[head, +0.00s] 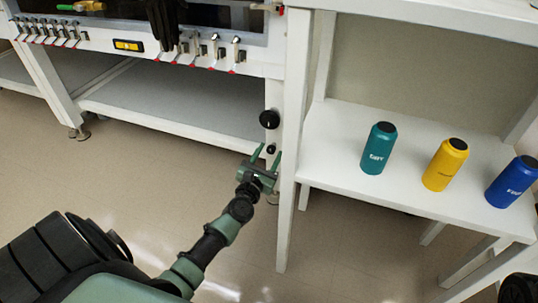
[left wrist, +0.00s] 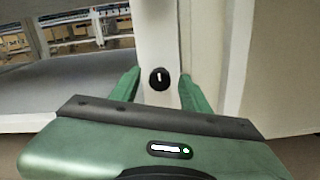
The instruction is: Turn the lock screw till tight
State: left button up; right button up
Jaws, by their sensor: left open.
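On the white post at the glovebox's right end are two black round parts: a larger knob (head: 269,119) and, below it, a smaller one (head: 271,149). The frames do not show for certain which is the lock screw. My left gripper (head: 269,153) is open, its green fingers pointing up toward the post, with the smaller part between the tips in the head view. In the left wrist view, one black knob (left wrist: 159,79) with a white mark shows between the spread fingers, beyond them. I see no contact.
The glovebox bench (head: 190,131) with a row of valves (head: 214,46) stands at the left. A white shelf (head: 330,145) on the right holds teal (head: 378,148), yellow (head: 445,164) and blue (head: 512,181) bottles. A shelf leg stands close right of my gripper. Floor is clear.

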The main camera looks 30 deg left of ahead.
pick_arm(q)
grip_shut()
